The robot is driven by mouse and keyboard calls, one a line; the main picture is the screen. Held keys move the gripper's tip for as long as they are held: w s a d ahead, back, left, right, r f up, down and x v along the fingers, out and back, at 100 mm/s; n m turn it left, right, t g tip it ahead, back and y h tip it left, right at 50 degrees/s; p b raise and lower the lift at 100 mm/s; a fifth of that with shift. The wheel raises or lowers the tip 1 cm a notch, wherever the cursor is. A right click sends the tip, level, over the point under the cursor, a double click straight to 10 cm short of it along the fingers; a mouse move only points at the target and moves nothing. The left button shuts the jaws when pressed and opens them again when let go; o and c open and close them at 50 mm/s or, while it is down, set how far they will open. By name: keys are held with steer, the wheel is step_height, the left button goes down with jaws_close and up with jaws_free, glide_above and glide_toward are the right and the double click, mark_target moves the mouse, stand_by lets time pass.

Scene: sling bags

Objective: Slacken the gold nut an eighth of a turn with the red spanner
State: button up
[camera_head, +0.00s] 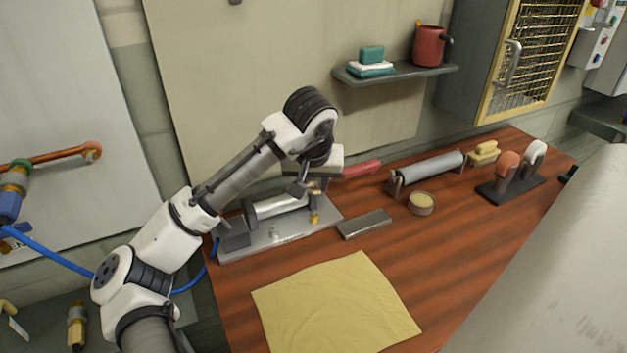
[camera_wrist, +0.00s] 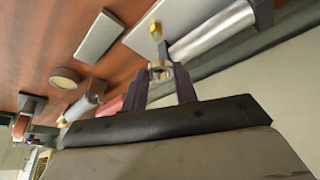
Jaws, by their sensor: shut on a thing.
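The red spanner (camera_head: 362,168) shows its red handle to the right of my gripper (camera_head: 314,184) in the head view. In the wrist view my gripper (camera_wrist: 161,76) is shut, its dark fingers on either side of a pale metal head. A bit of red handle (camera_wrist: 112,106) shows beyond the left finger. Gold metal shows at the fingertips by the grey cylinder, on the metal fixture (camera_head: 280,238). A gold fitting (camera_head: 314,217) stands there just below my gripper; it also shows in the wrist view (camera_wrist: 155,29). My wrist hides much of the spanner, and its seating on the nut is unclear.
A grey flat block (camera_head: 364,224) and a round tin (camera_head: 421,203) lie right of the fixture. A grey roller on a stand (camera_head: 428,170) is behind them. A yellow cloth (camera_head: 335,305) covers the front of the wooden bench. A shelf (camera_head: 395,75) hangs above.

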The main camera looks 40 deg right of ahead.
steer(key=b, duration=0.3)
glide_above(315, 216)
steer(key=shift+s+a+f, duration=0.1)
steer(key=shift+a+f, duration=0.05)
steer(key=shift+f, duration=0.75)
steer(key=shift+s+a+f, duration=0.1)
steer(key=shift+a+f, duration=0.05)
steer(key=shift+f, duration=0.8)
steer(key=shift+s+a+f, duration=0.1)
steer(key=shift+a+f, duration=0.05)
steer(key=shift+f, duration=0.75)
steer(key=shift+p, duration=0.85)
steer(key=shift+f+b, duration=0.75)
steer(key=shift+f, duration=0.95)
steer(key=shift+d+r+n+p, duration=0.1)
steer(key=shift+n+p, duration=0.6)
steer(key=shift+n+t+y, duration=0.3)
steer(key=shift+n, duration=0.2)
steer(key=shift+s+d+n+p, duration=0.1)
steer(key=shift+n+p, duration=0.5)
steer(key=shift+p, duration=0.55)
